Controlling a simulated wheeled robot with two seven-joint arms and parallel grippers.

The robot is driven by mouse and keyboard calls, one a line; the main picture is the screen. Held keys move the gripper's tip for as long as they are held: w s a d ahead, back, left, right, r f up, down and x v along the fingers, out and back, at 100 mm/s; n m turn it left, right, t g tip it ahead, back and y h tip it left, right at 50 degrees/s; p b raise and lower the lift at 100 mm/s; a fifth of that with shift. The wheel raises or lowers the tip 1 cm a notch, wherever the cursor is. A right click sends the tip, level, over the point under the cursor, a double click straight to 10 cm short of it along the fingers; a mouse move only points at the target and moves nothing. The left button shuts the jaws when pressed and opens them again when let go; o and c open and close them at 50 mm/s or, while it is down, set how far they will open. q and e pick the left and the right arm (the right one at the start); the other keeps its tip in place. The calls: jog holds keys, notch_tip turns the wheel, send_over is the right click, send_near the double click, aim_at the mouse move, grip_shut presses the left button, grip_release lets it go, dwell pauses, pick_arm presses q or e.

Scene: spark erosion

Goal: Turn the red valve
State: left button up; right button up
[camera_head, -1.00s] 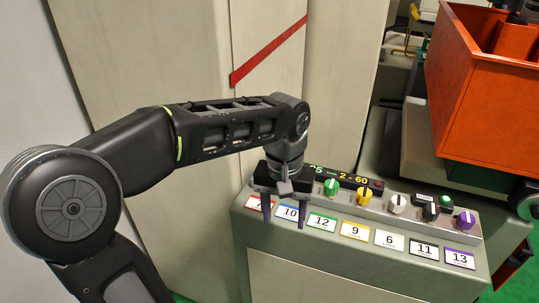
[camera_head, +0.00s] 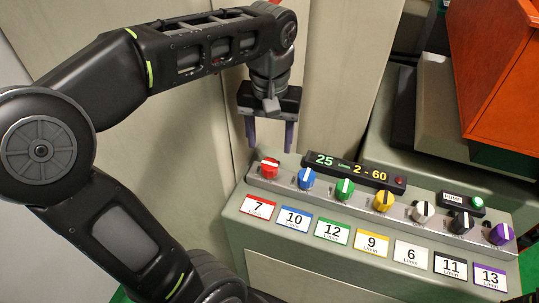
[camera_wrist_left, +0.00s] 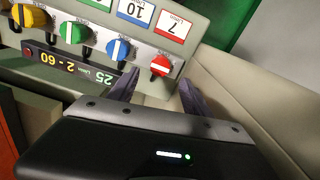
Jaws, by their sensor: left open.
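The red valve (camera_head: 269,172) is a round knob with a white bar at the left end of a row of coloured knobs. Its bar lies nearly crosswise, unlike the more upright bar of the blue knob (camera_head: 306,179). My left gripper (camera_head: 269,148) is open and empty, its two purple-grey fingers hanging just behind and above the red valve. In the left wrist view, the red valve (camera_wrist_left: 161,66) shows beyond the gap between the fingertips (camera_wrist_left: 160,82), with no contact visible. My right gripper is not in view.
Green (camera_head: 343,190), yellow, white, black and purple knobs continue to the right. A display (camera_head: 355,172) reading 25 and 2 - 60 stands behind the row. Numbered labels lie in front, with 7 (camera_head: 258,206) below red. An orange bin (camera_head: 497,80) is at the upper right.

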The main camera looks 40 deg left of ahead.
aim_at(270, 164)
pick_arm(q)
jog(key=shift+w+f+p, duration=0.1)
jog(key=shift+f+p, duration=0.35)
jog(key=shift+f, duration=3.55)
jog(key=shift+c, duration=0.2)
grip_shut()
